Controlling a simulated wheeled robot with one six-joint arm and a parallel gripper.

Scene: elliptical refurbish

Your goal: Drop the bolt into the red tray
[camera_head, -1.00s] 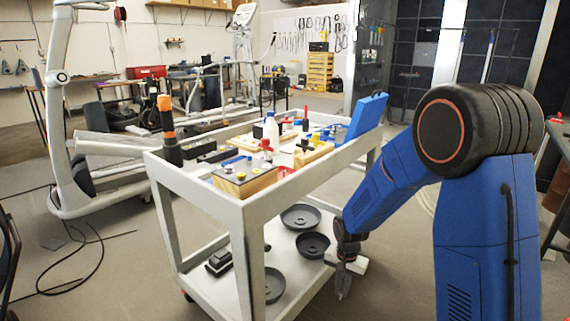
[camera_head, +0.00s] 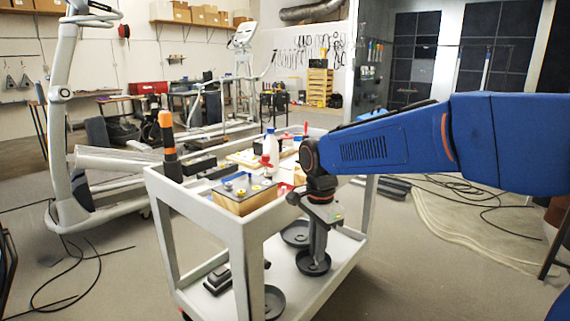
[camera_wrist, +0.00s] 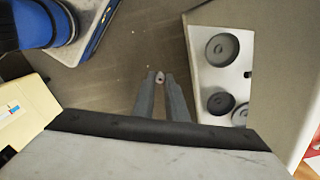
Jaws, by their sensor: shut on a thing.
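My gripper (camera_head: 317,262) points down beside the cart's near right side, with its fingers below the level of the top shelf. In the wrist view my gripper (camera_wrist: 161,82) is shut on a small round-ended piece, the bolt (camera_wrist: 160,76), with bare floor beyond it. The bolt cannot be made out in the head view. A small red patch (camera_head: 284,188) beside the wooden box on the cart top may be the red tray. It is mostly hidden, so I cannot tell its shape.
The white cart (camera_head: 243,217) carries a wooden box (camera_head: 243,196), an orange-topped dark post (camera_head: 168,140) and a white bottle (camera_head: 270,146) on top. Dark round dishes (camera_head: 263,300) lie on its lower shelf. Cables (camera_head: 485,195) lie on the floor to the right.

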